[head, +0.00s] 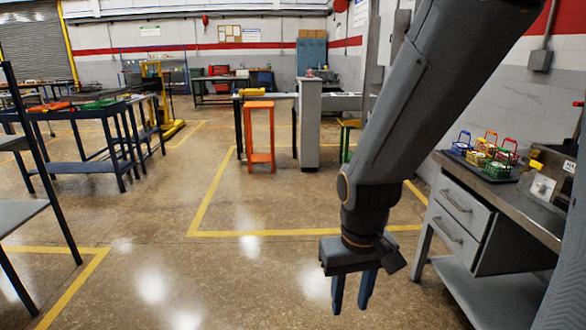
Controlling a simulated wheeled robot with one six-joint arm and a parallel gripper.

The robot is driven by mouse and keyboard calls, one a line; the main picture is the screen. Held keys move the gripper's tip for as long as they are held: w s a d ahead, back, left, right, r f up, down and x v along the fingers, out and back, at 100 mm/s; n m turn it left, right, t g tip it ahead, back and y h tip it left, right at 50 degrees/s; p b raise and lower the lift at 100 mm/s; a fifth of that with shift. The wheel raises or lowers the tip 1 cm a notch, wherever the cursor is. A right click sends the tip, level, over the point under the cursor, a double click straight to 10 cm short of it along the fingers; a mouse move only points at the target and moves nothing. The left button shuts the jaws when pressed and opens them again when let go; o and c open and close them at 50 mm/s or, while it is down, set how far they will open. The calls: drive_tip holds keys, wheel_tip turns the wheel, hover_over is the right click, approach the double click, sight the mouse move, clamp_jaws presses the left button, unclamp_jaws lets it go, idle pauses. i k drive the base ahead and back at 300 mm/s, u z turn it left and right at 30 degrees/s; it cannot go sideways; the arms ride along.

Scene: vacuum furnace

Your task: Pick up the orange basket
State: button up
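Several small wire baskets with looped handles stand together on a dark tray (463,166) on the bench at the right. One basket at the back shows an orange-red handle (491,134); its body is partly hidden by the baskets in front. A blue basket (461,146) is at the left, a yellow one near the middle, and a green one (497,169) at the front right. The baskets are too small to tell every colour surely. My gripper (352,297) hangs fingers down, left of the bench and apart from the baskets. Its fingers are spread and empty.
The grey bench (462,205) has drawers and a lower shelf (480,290). A metal device (541,187) sits right of the tray. An orange stool (260,140) and blue tables (75,165) stand farther off. The floor left of my gripper is clear.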

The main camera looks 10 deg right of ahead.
sight(482, 148)
drive_tip(key=u, duration=0.05)
drive_tip(key=i, duration=1.75)
drive_tip(key=z, duration=0.55)
drive_tip(key=i, duration=1.35)
drive_tip(key=z, duration=1.75)
drive_tip(key=i, duration=0.9)
drive_tip(key=z, duration=0.65)
